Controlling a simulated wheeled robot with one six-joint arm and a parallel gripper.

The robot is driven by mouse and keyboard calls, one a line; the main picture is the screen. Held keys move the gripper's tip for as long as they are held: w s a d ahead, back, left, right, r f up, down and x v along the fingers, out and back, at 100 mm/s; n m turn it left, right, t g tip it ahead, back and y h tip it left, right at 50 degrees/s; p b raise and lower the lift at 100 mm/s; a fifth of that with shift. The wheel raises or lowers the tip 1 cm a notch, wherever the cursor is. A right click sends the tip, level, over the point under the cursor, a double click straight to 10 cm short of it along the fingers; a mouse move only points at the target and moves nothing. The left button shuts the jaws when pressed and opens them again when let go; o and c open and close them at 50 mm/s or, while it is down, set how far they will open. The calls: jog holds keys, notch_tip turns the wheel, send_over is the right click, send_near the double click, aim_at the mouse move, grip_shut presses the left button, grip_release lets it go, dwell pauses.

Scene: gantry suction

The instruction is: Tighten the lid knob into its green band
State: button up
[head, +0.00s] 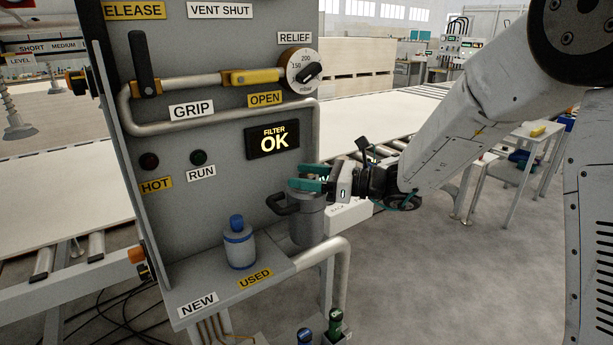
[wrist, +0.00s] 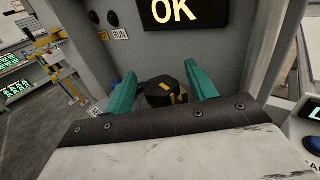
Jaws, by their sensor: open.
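The lid knob (wrist: 168,92) is black with yellow marks and shows in the wrist view between my teal fingers. My gripper (wrist: 161,86) is open, with a finger to each side of the knob; I cannot tell whether they touch it. In the head view my gripper (head: 308,177) is at the top of a grey filter canister (head: 306,226) with a dark side handle (head: 283,203). The knob is hard to make out there. The green band cannot be made out in either view, so the knob's setting against it cannot be told.
A grey panel (head: 220,130) stands close behind, with a display (head: 272,140) reading "FILTER OK". A blue-capped cartridge (head: 239,245) stands on the shelf left of the canister. A bent pipe rail (head: 325,250) runs at the shelf's right. Dark-green-topped items (head: 335,322) sit below.

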aim_at(313, 178)
jog(key=c, duration=1)
jog(key=shift+o, duration=0.2)
jog(key=shift+s+a+m+t+h, duration=0.1)
jog(key=shift+m+t+h, duration=0.7)
jog(key=shift+m+t, duration=0.65)
jog(key=shift+m+t+h, duration=1.15)
jog(key=shift+t+h, duration=0.05)
jog(key=shift+t, duration=0.85)
jog(key=o, duration=1)
jog(key=shift+c, duration=0.2)
jog(key=v, duration=0.7)
jog(key=shift+s+d, duration=0.15)
jog(key=shift+d, duration=0.25)
